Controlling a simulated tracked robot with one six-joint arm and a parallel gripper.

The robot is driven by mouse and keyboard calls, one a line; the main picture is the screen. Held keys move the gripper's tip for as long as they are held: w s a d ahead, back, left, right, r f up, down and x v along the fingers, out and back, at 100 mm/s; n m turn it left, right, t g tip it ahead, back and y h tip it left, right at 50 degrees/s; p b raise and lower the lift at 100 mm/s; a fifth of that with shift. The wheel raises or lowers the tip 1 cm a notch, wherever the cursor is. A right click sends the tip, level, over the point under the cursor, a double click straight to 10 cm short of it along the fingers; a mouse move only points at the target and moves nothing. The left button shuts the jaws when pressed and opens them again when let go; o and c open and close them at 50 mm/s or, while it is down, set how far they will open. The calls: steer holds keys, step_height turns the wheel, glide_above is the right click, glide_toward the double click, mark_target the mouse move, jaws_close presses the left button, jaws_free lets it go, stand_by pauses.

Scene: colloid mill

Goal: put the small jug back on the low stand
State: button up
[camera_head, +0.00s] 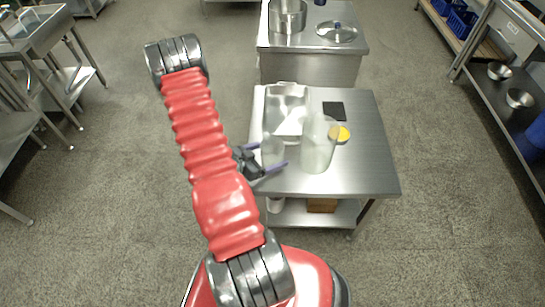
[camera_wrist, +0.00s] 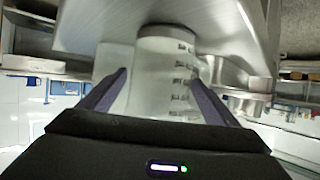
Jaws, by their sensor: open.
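A small translucent jug (camera_head: 272,150) is at the left edge of the steel table (camera_head: 362,178). Its graduation marks show in the wrist view, where the jug (camera_wrist: 163,62) stands between my fingers. My gripper (camera_head: 267,157) is open, one finger on each side of the jug. Contact with it is not clear. In the wrist view the gripper (camera_wrist: 160,78) shows both dark fingers spread. I cannot tell whether the jug's base rests on the table. I cannot tell which surface is the low stand.
A larger translucent jug (camera_head: 317,148) stands close to the right, with a yellow disc (camera_head: 341,134) beside it. A steel tray (camera_head: 286,108) and a black square (camera_head: 334,110) lie behind. A wooden block (camera_head: 322,205) is on the lower shelf. The table's right side is clear.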

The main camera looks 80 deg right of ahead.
steer(key=v, duration=1.1)
stand_by(0.5)
